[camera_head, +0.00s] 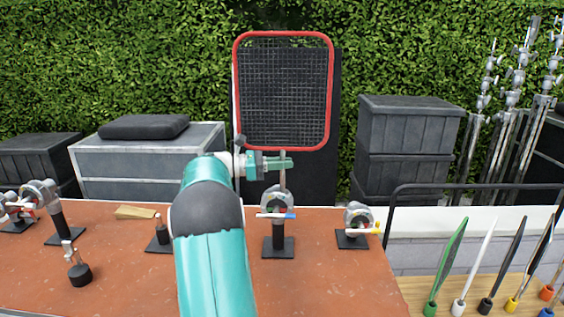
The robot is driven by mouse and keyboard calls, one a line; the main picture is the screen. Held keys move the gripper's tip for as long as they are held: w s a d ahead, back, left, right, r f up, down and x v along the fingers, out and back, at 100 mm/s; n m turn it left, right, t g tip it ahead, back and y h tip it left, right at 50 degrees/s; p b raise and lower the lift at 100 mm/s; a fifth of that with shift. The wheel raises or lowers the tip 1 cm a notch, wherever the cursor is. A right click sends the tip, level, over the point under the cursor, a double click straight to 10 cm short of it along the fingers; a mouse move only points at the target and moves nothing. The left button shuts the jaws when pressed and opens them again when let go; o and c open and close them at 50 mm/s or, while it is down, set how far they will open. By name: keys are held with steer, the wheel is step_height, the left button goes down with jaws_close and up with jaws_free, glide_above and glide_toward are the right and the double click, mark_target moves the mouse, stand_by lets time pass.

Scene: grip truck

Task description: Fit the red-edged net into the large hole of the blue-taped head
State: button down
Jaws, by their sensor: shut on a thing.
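The red-edged net (284,92) stands upright above the table, a dark mesh in a rounded red frame with a thin grey stem below it. My gripper (284,163) is shut on the stem under the frame. The blue-taped head (279,200) is a grey round head on a dark post with a square base, with blue tape at its right side. The stem's lower end is just above or at this head; I cannot tell whether it is in a hole. The head's holes are too small to make out.
Another head with yellow tape (358,220) stands to the right, and red-taped heads (41,194) stand at the left.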

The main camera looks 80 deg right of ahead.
mark_target(282, 175)
steer(key=shift+f, duration=1.9)
steer(key=c, duration=1.3)
jaws_free()
steer(key=shift+c, duration=0.2)
steer(key=v, duration=1.3)
steer(key=shift+w+a, duration=0.2)
steer(key=shift+w, duration=0.15)
